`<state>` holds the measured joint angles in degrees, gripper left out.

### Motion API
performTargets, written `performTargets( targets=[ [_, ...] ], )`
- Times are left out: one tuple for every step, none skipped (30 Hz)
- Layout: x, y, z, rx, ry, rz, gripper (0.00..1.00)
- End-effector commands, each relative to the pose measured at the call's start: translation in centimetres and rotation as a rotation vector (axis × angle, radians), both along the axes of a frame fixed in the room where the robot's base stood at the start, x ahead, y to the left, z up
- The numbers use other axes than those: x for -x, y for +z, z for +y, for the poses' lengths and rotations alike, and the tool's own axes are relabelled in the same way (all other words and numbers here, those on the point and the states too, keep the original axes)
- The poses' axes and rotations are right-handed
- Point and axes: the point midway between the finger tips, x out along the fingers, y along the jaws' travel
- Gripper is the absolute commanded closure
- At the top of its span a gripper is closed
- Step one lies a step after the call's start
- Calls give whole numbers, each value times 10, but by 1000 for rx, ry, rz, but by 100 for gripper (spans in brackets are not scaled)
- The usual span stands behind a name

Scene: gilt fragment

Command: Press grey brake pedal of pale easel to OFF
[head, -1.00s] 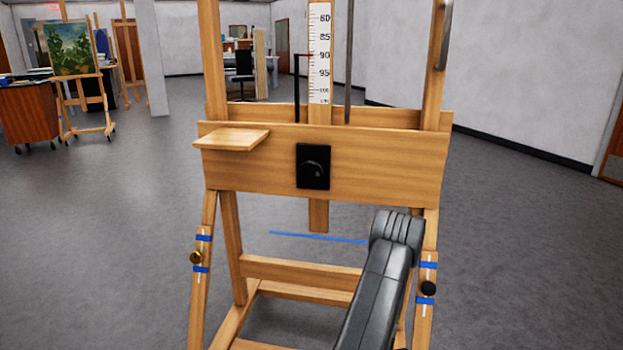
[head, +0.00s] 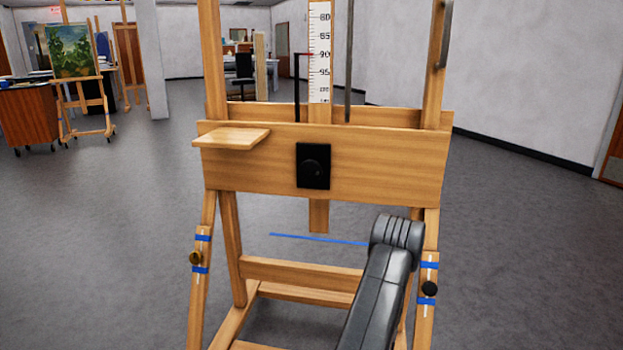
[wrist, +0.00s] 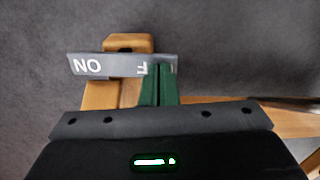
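The grey brake pedal (wrist: 112,65) is a flat grey bar lying across a wooden foot of the pale easel (head: 325,168). In the wrist view its left end reads "ON", and at its right part only an "F" shows. My gripper (wrist: 162,70) has its green fingers together, with nothing seen between them. The fingertips overlap the right, OFF end of the pedal and hide part of that word. I cannot tell whether they touch it. In the head view the pedal and gripper are out of sight, and my dark arm covers the easel's lower right.
Another easel with a painting (head: 78,50) and a wooden cabinet (head: 28,116) stand far left. The floor around is open.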

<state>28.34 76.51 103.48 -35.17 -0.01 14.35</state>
Motion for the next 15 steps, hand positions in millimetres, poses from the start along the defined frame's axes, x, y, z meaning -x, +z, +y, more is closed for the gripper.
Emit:
performTargets(
  targets=[
    [0,-2,0,0,0,0,100],
    [0,-2,0,0,0,0,100],
    [0,-3,0,0,0,0,100],
    [0,-3,0,0,0,0,100],
    [0,-4,0,0,0,0,100],
    [0,-4,0,0,0,0,100],
    [0,-5,0,0,0,0,100],
    [0,-5,0,0,0,0,100],
    [0,-6,0,0,0,0,100],
    [0,-6,0,0,0,0,100],
    [0,-7,0,0,0,0,100],
    [0,-7,0,0,0,0,100],
    [0,-8,0,0,0,0,100],
    [0,-7,0,0,0,0,100],
    [0,-6,0,0,0,0,100]
  ],
)
